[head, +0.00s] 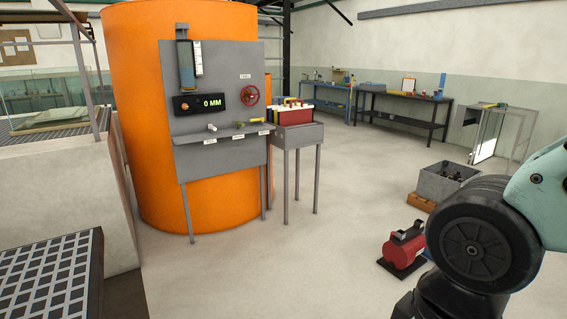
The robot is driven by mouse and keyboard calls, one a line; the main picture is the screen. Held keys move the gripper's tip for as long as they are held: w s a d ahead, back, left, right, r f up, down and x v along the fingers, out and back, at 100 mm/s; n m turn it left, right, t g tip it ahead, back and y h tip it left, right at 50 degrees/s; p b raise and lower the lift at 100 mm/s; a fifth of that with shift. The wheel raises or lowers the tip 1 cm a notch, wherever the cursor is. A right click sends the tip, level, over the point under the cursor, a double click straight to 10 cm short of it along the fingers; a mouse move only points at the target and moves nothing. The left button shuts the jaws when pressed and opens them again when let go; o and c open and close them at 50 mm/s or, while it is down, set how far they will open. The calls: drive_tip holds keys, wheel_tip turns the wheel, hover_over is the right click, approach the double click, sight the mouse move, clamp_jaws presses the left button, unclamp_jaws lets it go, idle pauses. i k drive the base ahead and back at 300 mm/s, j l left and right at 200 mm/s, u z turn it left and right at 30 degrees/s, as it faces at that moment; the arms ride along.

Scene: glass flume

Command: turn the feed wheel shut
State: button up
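The feed wheel (249,95) is a small red handwheel on the upper right of a grey panel (225,72). A small label above it appears to read "FEED". The panel stands in front of a large orange tank (135,90). A black display (199,104) left of the wheel reads "0 MM", below a clear blue-tinted tube (186,62). Whether the wheel is open or shut cannot be told from here. Part of my arm shows at the lower right, well apart from the wheel. My gripper is not in view.
A narrow shelf (222,137) with small labelled fittings juts from the panel. A grey stand (298,136) beside it holds a red and white box. A red pump-like machine (403,246) and a grey crate (447,182) sit on the floor at right. The floor before the panel is clear.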

sight(250, 96)
drive_tip(key=i, duration=1.1)
drive_tip(key=i+u, duration=0.1)
drive_tip(key=i, duration=0.95)
drive_tip(key=i+l, duration=0.2)
drive_tip(key=i, duration=0.9)
drive_tip(key=i+l, duration=0.1)
drive_tip(key=i, duration=1)
drive_tip(key=i+u, duration=0.25)
drive_tip(key=u, duration=0.25)
